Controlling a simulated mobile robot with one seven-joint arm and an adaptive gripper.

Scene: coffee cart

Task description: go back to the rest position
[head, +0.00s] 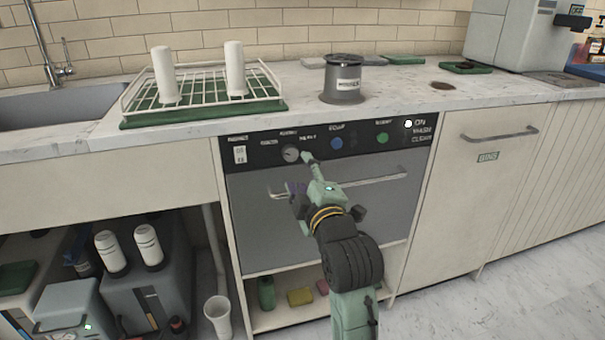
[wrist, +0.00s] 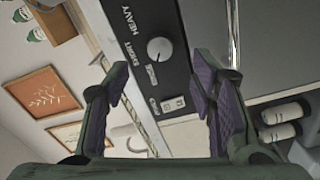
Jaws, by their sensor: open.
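My gripper (head: 300,178) is in front of the dishwasher (head: 250,220), close to its control panel, with my arm reaching up from the bottom of the head view. In the wrist view my gripper (wrist: 165,105) is open, with its purple pads wide apart and nothing between them. The round grey dial (head: 291,155) is on the black panel just beyond my gripper. It also shows in the wrist view (wrist: 159,50), ahead of the open fingers and apart from them.
The dishwasher's bar handle (head: 380,183) runs across the door beside my gripper. A sink (head: 60,108) is at left. Open floor (head: 480,305) lies at right.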

